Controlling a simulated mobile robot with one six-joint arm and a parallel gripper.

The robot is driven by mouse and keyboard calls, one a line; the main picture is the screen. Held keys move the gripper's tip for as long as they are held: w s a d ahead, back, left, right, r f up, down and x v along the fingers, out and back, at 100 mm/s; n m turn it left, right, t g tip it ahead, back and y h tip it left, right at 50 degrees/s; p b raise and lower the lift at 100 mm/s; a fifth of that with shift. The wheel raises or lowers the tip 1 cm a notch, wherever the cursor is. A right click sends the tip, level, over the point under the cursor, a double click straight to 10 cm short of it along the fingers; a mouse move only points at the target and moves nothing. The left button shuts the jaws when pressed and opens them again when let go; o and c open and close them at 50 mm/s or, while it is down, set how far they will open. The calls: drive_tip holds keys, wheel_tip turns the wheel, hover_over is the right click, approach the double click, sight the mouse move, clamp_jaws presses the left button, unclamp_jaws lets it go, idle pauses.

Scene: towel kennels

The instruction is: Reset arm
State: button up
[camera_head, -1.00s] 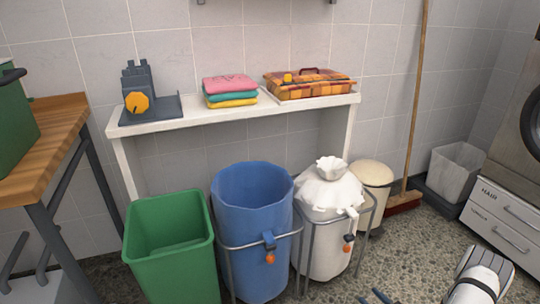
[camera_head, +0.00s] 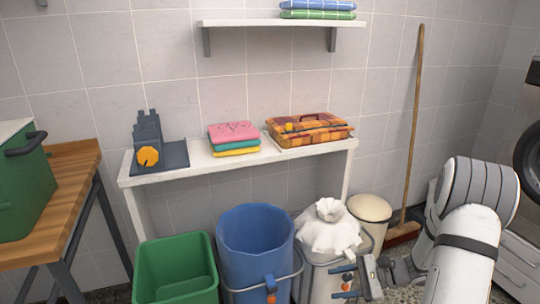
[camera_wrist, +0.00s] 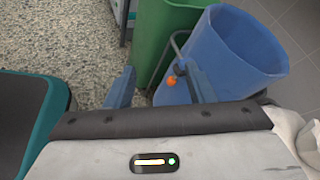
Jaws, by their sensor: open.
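My gripper (camera_head: 342,281) is open and empty at the lower right of the head view, in front of the white tied bag. My white arm rises bent at the right. In the wrist view my two blue fingers are spread apart (camera_wrist: 160,90), with speckled floor and the blue bin (camera_wrist: 240,50) beyond them. No object lies between them.
A white bench (camera_head: 230,163) bears a grey device, folded towels (camera_head: 234,138) and a plaid basket (camera_head: 308,130). Below stand a green bin (camera_head: 175,268), the blue bin and the white bag (camera_head: 327,230). A broom (camera_head: 412,130) leans on the wall. A wooden table (camera_head: 60,190) stands left.

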drive_tip(key=s+a+r+n+h+p, duration=0.1)
drive_tip(key=s+r+n+h+p, duration=0.3)
drive_tip(key=r, duration=0.8)
drive_tip(key=s+a+r+n+h+p, duration=0.1)
drive_tip(key=s+r+n+h+p, duration=0.4)
drive_tip(key=r, duration=0.7)
drive_tip(key=s+a+r+n+h+p, duration=0.2)
drive_tip(key=s+r+n+h+p, duration=0.2)
drive_tip(key=r, duration=0.8)
drive_tip(key=s+n+p, duration=0.2)
drive_tip(key=s+p, duration=0.2)
drive_tip(key=s, duration=0.1)
drive_tip(key=shift+r, duration=0.2)
